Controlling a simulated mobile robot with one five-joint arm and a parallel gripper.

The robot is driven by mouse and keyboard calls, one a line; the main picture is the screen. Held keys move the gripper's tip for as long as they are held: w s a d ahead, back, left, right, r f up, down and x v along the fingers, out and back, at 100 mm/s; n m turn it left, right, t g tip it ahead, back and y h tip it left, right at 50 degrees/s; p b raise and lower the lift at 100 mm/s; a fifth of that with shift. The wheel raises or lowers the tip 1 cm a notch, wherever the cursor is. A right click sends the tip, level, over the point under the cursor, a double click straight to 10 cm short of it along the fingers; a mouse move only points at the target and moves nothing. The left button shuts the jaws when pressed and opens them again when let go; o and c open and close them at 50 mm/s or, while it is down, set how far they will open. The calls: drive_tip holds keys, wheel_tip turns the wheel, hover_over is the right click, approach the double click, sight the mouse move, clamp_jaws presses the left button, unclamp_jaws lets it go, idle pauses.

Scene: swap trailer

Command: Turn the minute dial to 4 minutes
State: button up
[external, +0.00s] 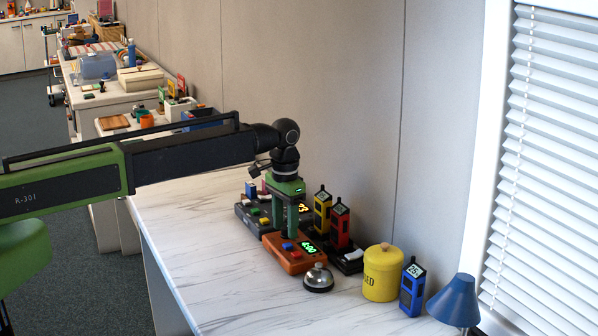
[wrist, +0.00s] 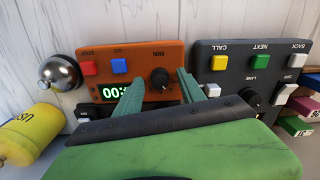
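The orange timer box (external: 290,262) lies on the marble counter; its green display (external: 309,247) reads 4:00. In the wrist view the orange box (wrist: 135,62) appears upside down, with the black MIN dial (wrist: 159,79), red and blue buttons, and a display (wrist: 116,92) partly covered by one finger. My gripper (external: 283,233) points down over the box and hides the dial in the external view. In the wrist view my gripper (wrist: 160,80) is open, one green finger on each side of the dial, with visible gaps between the fingers and the dial.
A dark button panel (wrist: 245,70) sits close beside the box. A silver bell (external: 318,279), a yellow canister (external: 382,272) and a blue device (external: 412,288) stand to the right. Yellow and red devices (external: 341,226) stand behind. The counter's left part is clear.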

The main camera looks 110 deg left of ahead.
sight(286, 228)
wheel_tip(286, 228, up, 17)
drive_tip(key=p, duration=1.7)
drive_tip(key=shift+r, duration=0.2)
